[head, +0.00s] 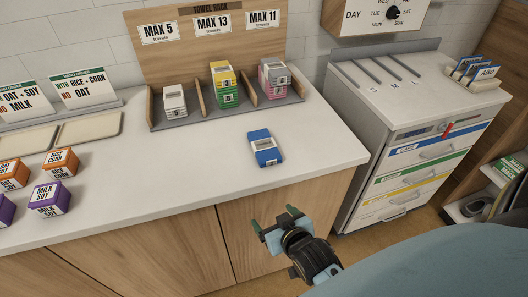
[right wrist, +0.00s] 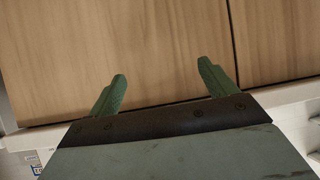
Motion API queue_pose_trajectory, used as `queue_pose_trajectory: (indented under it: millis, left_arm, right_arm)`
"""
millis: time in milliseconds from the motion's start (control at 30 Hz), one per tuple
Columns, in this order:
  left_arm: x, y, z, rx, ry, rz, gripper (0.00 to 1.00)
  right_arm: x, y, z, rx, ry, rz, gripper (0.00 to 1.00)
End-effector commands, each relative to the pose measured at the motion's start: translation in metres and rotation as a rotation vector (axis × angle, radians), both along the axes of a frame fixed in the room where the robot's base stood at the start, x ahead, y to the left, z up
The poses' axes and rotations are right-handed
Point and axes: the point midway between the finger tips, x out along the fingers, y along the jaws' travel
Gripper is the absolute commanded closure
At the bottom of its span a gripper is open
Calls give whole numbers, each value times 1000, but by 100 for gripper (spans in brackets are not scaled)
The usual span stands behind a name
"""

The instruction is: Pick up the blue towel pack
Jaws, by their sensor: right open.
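The blue towel pack (head: 266,149) lies on the white counter, in front of the towel rack. It is blue with a white label on top, and nothing touches it. My right gripper (head: 275,217) is in front of the counter's front edge, below and nearer than the pack, apart from it. Its two green fingers are spread with nothing between them. In the right wrist view the open fingers (right wrist: 162,90) face the wooden cabinet front, and the pack does not show there. My left gripper is not in view.
The towel rack (head: 157,107) holds white, yellow-green and pink-grey packs under MAX signs. Orange (head: 61,162) and purple boxes (head: 50,198), with trays (head: 88,128), are at left. A drawer cart (head: 420,150) stands at right. The counter around the blue pack is clear.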

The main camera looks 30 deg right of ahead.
Motion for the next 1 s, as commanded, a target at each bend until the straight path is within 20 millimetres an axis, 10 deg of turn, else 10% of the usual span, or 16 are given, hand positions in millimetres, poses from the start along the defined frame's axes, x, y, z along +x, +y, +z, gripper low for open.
queue_pose_trajectory:
  millis: [233, 1000]
  left_arm:
    - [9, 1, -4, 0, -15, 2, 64]
    - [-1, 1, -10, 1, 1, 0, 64]
  right_arm:
    - [11, -34, 107, -32, -261, -115, 16]
    - [93, -55, 114, -50, -393, -128, 16]
